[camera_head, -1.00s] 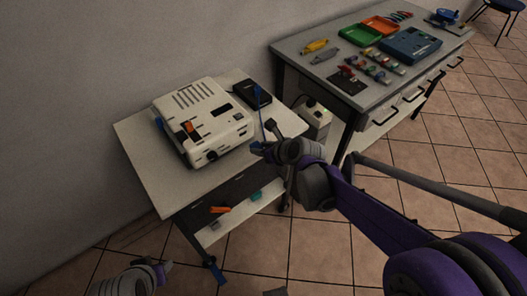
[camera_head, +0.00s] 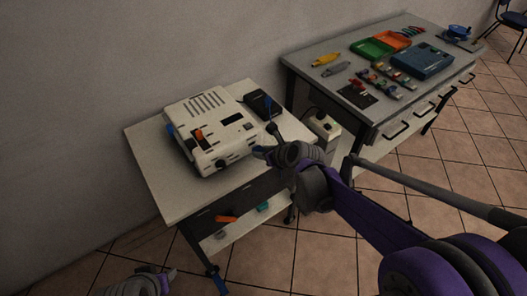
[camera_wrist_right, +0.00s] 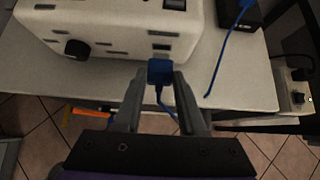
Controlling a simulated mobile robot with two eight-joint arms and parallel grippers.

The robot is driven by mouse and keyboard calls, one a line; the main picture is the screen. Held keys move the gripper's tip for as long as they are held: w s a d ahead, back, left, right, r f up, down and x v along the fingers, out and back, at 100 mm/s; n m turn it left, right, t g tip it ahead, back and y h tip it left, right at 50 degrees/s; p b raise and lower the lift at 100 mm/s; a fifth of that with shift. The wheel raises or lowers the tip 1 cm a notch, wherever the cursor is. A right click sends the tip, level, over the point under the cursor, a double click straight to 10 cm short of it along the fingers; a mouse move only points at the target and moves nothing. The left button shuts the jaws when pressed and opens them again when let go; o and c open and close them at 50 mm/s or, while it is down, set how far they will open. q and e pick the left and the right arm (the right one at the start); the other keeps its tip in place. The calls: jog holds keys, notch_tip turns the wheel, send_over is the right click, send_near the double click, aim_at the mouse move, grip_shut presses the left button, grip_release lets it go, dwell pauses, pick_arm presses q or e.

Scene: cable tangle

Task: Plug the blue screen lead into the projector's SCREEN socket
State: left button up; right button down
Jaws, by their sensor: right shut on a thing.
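The white projector (camera_head: 215,110) sits on the small table; its socketed face also shows in the wrist view (camera_wrist_right: 100,35). My right gripper (camera_wrist_right: 160,85) is shut on the blue screen lead's plug (camera_wrist_right: 160,70). The plug is upright between the fingertips, just in front of the projector's lower edge, below a dark slot (camera_wrist_right: 161,47). I cannot tell whether it touches the projector. Socket labels are too small to read. In the head view the right gripper (camera_head: 262,153) is at the projector's near right corner. My left gripper (camera_head: 168,277) is low at the bottom left, its fingers unclear.
A black box (camera_head: 262,103) with a blue cable stands behind the projector's right side. The small table's top (camera_head: 180,205) is bare at the front. Orange (camera_head: 226,219) and teal (camera_head: 262,207) items lie on its lower shelf. A larger workbench (camera_head: 305,55) holds trays and tools.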

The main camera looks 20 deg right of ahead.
jog(key=shift+w+a, duration=0.2)
jog(key=shift+w, duration=0.3)
jog(key=shift+w+a, duration=0.15)
jog(key=shift+w, duration=0.35)
dwell(0.7)
jog(key=shift+c, duration=2)
grip_release()
jog(key=shift+r, duration=0.1)
jog(key=p+v, duration=0.1)
jog(key=v, duration=0.9)
jog(key=shift+s+r, duration=0.2)
jog(key=shift+s, duration=0.1)
